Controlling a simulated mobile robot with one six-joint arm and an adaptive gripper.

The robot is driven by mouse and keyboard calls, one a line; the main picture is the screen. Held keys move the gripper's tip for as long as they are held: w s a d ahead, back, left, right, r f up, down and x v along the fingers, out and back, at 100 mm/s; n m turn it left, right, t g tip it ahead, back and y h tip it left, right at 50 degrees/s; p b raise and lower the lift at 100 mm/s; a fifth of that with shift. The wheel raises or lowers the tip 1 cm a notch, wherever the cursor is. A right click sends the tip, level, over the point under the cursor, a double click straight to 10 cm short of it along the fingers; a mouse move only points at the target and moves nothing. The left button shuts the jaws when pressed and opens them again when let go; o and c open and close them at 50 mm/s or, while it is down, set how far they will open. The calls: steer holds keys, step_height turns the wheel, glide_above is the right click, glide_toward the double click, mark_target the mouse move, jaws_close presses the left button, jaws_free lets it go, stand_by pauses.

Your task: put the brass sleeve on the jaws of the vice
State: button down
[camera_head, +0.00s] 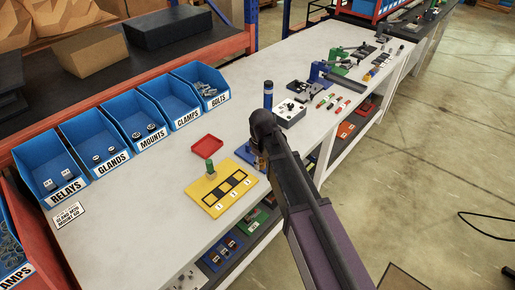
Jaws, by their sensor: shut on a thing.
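My gripper (259,150) points down at the end of my dark arm, over the front part of the bench. It is shut on a small brownish-gold piece, the brass sleeve, which is mostly hidden by the gripper and wrist. A blue vice (244,153) stands on the bench just left of and beside my gripper. Its jaws are mostly hidden behind my arm, so I cannot tell whether the sleeve touches them.
Several blue labelled bins (124,167) line the back. A blue upright post (268,92) and a grey block (289,114) stand beyond my wrist.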

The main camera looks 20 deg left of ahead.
steer(key=w+a, duration=0.1)
steer(key=w, duration=0.2)
steer(key=w+a, duration=0.2)
steer(key=w, duration=0.1)
steer(key=w+a+f+b, duration=0.1)
steer(key=w, duration=0.3)
steer(key=shift+a, duration=0.25)
steer(key=shift+w+a, duration=0.15)
steer(key=shift+w, duration=0.1)
steer(key=shift+w+a+f+b, duration=0.15)
steer(key=shift+w+f+b, duration=0.2)
steer(key=shift+f+b, duration=1.45)
steer(key=shift+f, duration=0.1)
steer(key=shift+f, duration=0.15)
steer(key=shift+c, duration=1.3)
jaws_free()
